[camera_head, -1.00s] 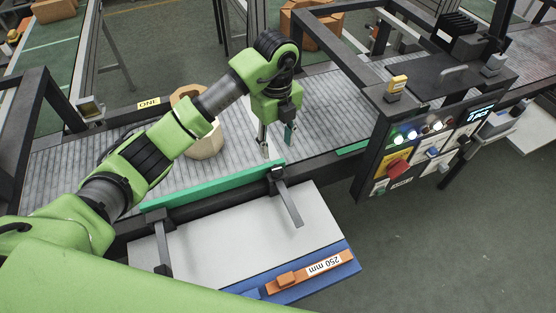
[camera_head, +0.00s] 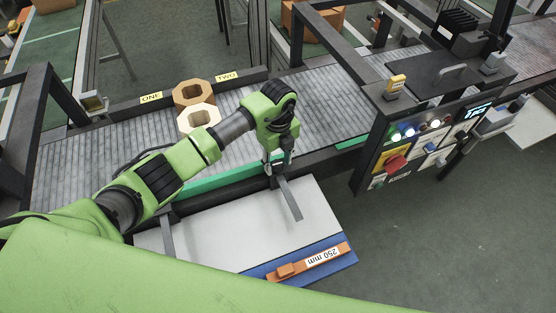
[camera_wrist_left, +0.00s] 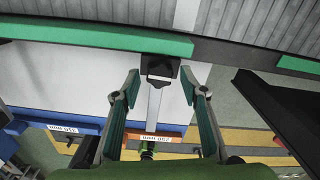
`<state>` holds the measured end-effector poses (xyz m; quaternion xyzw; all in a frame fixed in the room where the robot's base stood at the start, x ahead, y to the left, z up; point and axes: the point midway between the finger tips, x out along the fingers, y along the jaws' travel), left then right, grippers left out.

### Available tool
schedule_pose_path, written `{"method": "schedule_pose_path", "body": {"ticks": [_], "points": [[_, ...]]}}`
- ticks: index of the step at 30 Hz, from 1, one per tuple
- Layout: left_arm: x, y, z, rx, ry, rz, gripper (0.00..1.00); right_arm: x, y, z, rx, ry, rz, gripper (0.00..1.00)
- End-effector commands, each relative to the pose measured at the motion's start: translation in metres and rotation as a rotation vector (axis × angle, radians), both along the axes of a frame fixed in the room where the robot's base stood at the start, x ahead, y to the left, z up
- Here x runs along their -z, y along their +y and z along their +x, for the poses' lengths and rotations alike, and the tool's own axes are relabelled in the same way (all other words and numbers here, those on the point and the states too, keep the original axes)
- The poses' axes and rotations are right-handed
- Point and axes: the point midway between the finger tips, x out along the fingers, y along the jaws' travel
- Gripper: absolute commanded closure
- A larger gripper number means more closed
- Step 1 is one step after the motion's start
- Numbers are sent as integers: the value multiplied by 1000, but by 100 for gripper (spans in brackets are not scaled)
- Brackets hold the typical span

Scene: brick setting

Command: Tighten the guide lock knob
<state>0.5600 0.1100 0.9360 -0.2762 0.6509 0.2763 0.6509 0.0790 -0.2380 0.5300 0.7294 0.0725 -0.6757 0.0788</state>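The green guide rail (camera_head: 215,178) runs along the near side of the conveyor. A black clamp block (camera_wrist_left: 160,68) sits against it, with a flat grey bar (camera_wrist_left: 153,105) reaching out over the white board. A separate knob cannot be made out on the block. My left gripper (camera_head: 277,168) is above this clamp in the head view and hides part of it. In the left wrist view the gripper (camera_wrist_left: 160,72) is open, its two fingers on either side of the block with gaps showing. My right gripper is not in view.
A second bar (camera_head: 167,232) lies farther left over the white board (camera_head: 225,235). An orange block with a 250 mm label (camera_head: 312,261) lies on the blue edge. A control panel (camera_head: 420,140) is at right.

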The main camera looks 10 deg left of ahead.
Motion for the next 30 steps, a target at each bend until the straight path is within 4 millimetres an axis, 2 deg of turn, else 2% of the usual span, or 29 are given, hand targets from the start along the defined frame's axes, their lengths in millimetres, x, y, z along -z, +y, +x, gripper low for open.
{"method": "schedule_pose_path", "body": {"ticks": [1,3,4,17,30], "points": [[0,0,0,0,0,0,76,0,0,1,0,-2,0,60],[0,0,0,0,0,0,94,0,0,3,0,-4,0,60],[0,0,0,0,0,0,96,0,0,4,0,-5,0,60],[1,1,1,62,-1,1,96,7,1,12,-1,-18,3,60],[4,2,1,413,-4,3,96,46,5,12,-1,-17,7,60]]}}
